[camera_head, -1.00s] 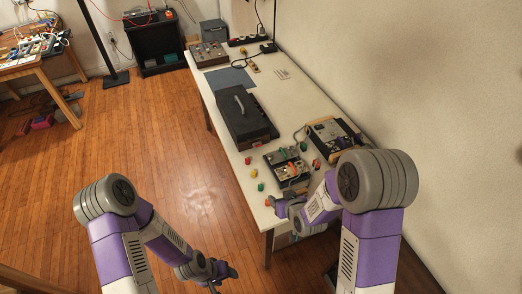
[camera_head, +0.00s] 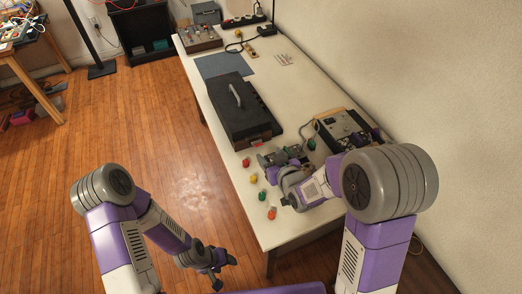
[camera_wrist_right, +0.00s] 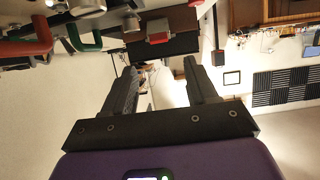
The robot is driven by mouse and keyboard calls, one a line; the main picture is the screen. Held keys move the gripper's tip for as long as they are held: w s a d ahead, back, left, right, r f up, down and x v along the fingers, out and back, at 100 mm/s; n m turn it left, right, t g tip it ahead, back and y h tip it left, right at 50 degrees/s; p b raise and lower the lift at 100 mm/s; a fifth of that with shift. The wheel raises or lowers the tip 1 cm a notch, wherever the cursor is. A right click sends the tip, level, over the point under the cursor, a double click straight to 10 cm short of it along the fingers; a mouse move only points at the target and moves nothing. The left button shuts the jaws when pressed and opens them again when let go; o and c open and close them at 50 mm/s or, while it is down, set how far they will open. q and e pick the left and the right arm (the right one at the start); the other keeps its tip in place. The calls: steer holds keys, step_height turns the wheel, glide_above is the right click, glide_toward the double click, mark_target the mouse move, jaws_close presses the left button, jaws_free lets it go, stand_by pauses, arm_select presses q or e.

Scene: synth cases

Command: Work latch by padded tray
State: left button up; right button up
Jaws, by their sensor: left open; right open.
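A black case (camera_head: 236,108) with a grey handle lies on the white table. A small red latch (camera_head: 256,141) sits on its near side, and it also shows in the right wrist view as a red and grey latch (camera_wrist_right: 158,37) beyond my fingers. My right gripper (camera_head: 264,161) is over the table near that side, partly hidden by its own wrist. In the right wrist view, its open fingers (camera_wrist_right: 160,66) are apart with nothing between them, and the latch is apart from them. My left gripper (camera_head: 224,271) is open and empty over the floor. I cannot pick out a padded tray for certain.
Red (camera_head: 246,162), yellow (camera_head: 253,179), green (camera_head: 262,195) and orange (camera_head: 271,213) pieces line the table's left edge. A panel device (camera_head: 345,129) stands by the wall. A flat blue-grey mat (camera_head: 220,65) lies beyond the case.

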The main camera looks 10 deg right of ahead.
mark_target(259, 145)
steer(key=shift+w+a+f+b, duration=0.1)
steer(key=shift+w+f+b, duration=0.2)
steer(key=shift+f, duration=0.35)
steer(key=b+x, duration=0.1)
steer(key=x, duration=0.6)
steer(key=shift+w+r+b, duration=0.1)
steer(key=shift+b, duration=0.25)
steer(key=c, duration=1.1)
steer(key=shift+o, duration=0.2)
steer(key=shift+r+p, duration=0.3)
steer(key=shift+p, duration=0.3)
steer(key=w+g+p, duration=0.1)
steer(key=p, duration=0.2)
steer(key=r+g+h+p, duration=0.1)
steer(key=g+p, duration=0.1)
steer(key=p, duration=0.1)
steer(key=w+r+g+p, duration=0.1)
steer(key=g+p, duration=0.1)
steer(key=p, duration=0.1)
steer(key=shift+w+a+r+h+p, duration=0.25)
steer(key=shift+w+a+h+p, duration=0.05)
steer(key=shift+w+a+p, duration=0.1)
steer(key=shift+w+a+g+h+p, duration=0.25)
steer(key=shift+w+g+p, duration=0.2)
steer(key=shift+g+p, duration=0.6)
